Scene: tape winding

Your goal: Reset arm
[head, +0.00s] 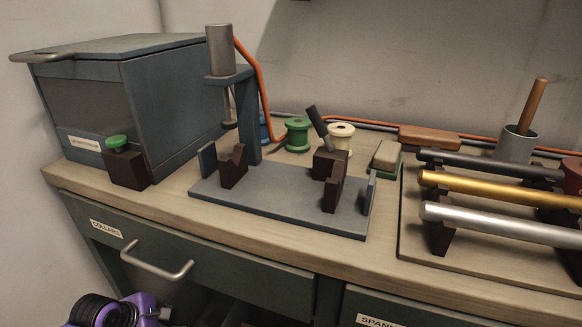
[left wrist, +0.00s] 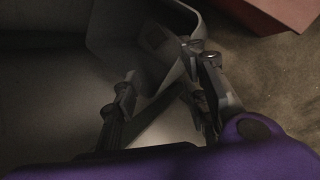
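My left gripper (left wrist: 160,85) shows in the left wrist view, its two dark fingers apart, with nothing visibly held between them. Grey panels or strips lie behind and between the fingers; the view is dark and I cannot tell what they belong to. In the head view only a purple and black part of my left arm (head: 118,312) shows at the bottom left, below the workbench top, and its fingers are out of frame. My right arm and gripper are in neither view.
The workbench holds a grey-blue box (head: 160,95), a green button (head: 117,142), a press stand (head: 245,120), a grey fixture plate (head: 275,203), spools (head: 297,135) and a rack of rods (head: 490,190). A drawer handle (head: 155,268) juts out near my left arm.

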